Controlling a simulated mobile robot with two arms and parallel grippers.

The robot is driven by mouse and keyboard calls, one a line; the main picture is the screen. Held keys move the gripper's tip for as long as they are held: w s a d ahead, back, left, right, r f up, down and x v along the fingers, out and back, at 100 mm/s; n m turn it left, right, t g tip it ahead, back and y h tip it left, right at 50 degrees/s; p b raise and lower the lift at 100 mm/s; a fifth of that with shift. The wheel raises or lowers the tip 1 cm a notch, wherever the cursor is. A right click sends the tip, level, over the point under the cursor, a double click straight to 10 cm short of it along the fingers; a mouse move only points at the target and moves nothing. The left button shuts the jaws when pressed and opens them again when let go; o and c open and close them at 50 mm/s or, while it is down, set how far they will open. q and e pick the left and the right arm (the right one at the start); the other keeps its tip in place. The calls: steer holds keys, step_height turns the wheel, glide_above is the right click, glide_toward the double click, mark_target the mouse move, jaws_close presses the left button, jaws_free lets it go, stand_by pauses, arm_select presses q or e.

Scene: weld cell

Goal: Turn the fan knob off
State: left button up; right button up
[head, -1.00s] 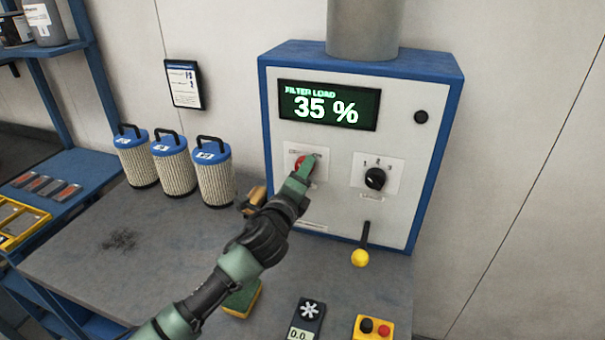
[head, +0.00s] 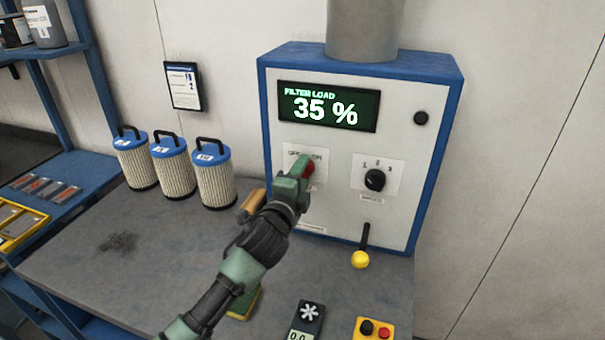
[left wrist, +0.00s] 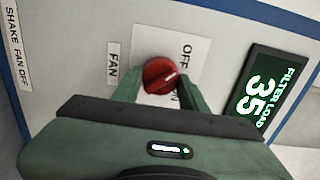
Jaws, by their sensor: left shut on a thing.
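The red fan knob (head: 309,168) is on the white front of the blue-edged control box (head: 455,78), below the display, with an OFF/ON label around it. My left gripper (head: 298,176) is at the knob and partly covers it. In the left wrist view the two green fingers stand on either side of the red knob (left wrist: 158,76), shut on it. Its white mark points right and slightly up in that view, between OFF and ON. Part of the ON label is hidden there. My right gripper is not in view.
A black selector knob (head: 375,180) is right of the fan knob. A yellow-ended lever (head: 361,258) hangs below. The display (head: 328,106) reads FILTER LOAD 35 %. Several filters and a remote (head: 307,320) stand or lie on the bench (head: 90,262), with a yellow button box (head: 374,328) at front.

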arm_select(q)
steer(key=shift+f, duration=0.1)
steer(key=o, duration=1.4)
steer(key=shift+c, duration=0.2)
steer(key=shift+a, duration=0.1)
steer(key=b+v, duration=0.2)
steer(key=v, duration=0.6)
